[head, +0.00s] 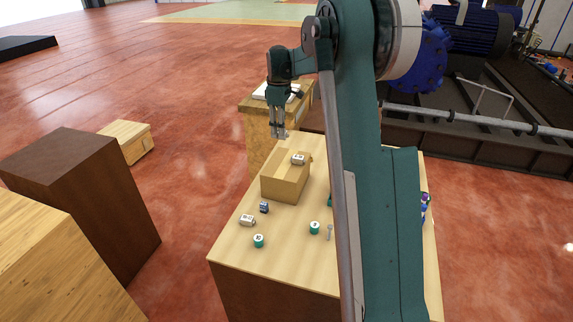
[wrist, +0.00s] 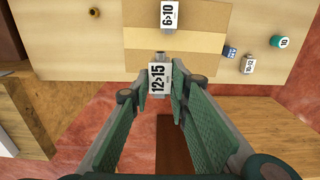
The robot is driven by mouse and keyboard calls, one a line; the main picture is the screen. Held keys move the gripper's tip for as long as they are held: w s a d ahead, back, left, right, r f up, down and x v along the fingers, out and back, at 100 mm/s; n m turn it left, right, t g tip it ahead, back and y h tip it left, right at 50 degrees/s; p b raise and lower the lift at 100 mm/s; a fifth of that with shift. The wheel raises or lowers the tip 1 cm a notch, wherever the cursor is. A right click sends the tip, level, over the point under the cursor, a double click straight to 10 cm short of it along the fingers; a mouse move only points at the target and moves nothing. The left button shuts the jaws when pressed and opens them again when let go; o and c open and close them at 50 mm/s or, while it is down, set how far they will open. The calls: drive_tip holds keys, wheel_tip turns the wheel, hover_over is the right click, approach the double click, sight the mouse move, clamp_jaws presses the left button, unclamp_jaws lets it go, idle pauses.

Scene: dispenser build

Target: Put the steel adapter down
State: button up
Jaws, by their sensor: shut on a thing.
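My gripper (head: 279,133) is shut on a grey adapter with a white label reading 12>15 (wrist: 159,78). It holds the adapter between its fingertips, which also show in the wrist view (wrist: 160,88). In the head view the gripper hangs above and beyond the cardboard-coloured box (head: 284,187). In the wrist view the held adapter overlaps the box's near edge, with the table edge and red floor around it. Another adapter, labelled 6>10 (wrist: 169,16), is at the box top (head: 298,159); I cannot tell whether it lies inside or on top.
On the table (head: 285,253) are another labelled adapter (head: 247,220), a small blue part (head: 264,207), two green round parts (head: 258,240) (head: 314,227) and a bolt-like part (head: 329,232). A smaller wooden stand (head: 258,125) is behind. My arm hides the table's right side.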

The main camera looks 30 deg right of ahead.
drive_tip(key=shift+f, duration=0.1)
hover_over(280, 158)
drive_tip(key=shift+f, duration=3.05)
drive_tip(key=shift+f, duration=1.85)
drive_tip(key=shift+f, duration=0.2)
drive_tip(key=o, duration=1)
drive_tip(key=shift+r, duration=0.15)
wheel_tip(280, 158, up, 12)
drive_tip(key=shift+r, duration=0.1)
